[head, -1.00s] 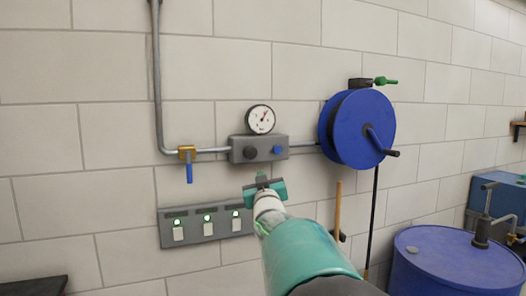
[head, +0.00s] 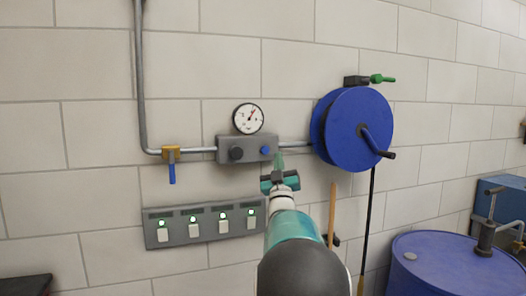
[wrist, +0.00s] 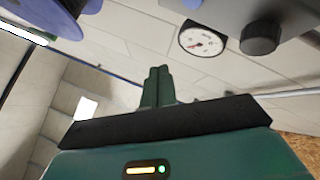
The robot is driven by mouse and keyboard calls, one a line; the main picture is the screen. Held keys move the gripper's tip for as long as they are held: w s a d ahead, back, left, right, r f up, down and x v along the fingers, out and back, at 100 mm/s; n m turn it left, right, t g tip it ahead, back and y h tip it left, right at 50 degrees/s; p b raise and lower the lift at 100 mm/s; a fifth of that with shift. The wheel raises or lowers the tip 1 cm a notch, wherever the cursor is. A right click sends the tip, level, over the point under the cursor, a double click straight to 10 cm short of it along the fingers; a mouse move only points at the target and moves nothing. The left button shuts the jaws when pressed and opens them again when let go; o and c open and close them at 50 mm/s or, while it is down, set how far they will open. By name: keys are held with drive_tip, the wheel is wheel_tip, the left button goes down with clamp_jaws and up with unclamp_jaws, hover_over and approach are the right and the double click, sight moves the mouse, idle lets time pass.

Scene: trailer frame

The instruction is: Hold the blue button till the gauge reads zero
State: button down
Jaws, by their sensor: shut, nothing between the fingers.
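The blue button (head: 265,151) sits on the right part of a grey box (head: 225,146) on the wall, beside a dark knob (head: 237,154). The round white gauge (head: 248,118) stands above the box. Its needle points up and right in the head view; the scale is too small to read. The gauge (wrist: 203,40) and knob (wrist: 260,38) also show in the wrist view. My gripper (head: 279,160) is shut and empty, its fingertips just right of and slightly below the button in the head view. I cannot make out contact. The closed fingers (wrist: 158,85) show in the wrist view.
A pipe with a blue-handled valve (head: 171,165) runs into the box from the left. A blue hose reel (head: 357,130) hangs close on the right. A switch panel (head: 180,236) lies below. A blue drum (head: 440,268) stands at lower right.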

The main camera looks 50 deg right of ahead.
approach(267, 146)
drive_tip(key=shift+s+r+x, duration=0.1)
drive_tip(key=shift+s+x, duration=0.05)
drive_tip(key=shift+x, duration=0.7)
drive_tip(key=shift+s+r+x, duration=0.15)
drive_tip(key=shift+x, duration=0.7)
drive_tip(key=shift+s+r+x, duration=0.1)
drive_tip(key=shift+x, duration=0.75)
drive_tip(key=shift+w+d, duration=0.15)
drive_tip(key=shift+w, duration=0.2)
drive_tip(key=shift+w+d, duration=0.3)
drive_tip(key=shift+w, duration=0.15)
idle(2.4)
drive_tip(key=shift+s+a, duration=0.5)
drive_tip(key=shift+s, duration=0.25)
drive_tip(key=shift+s, duration=0.15)
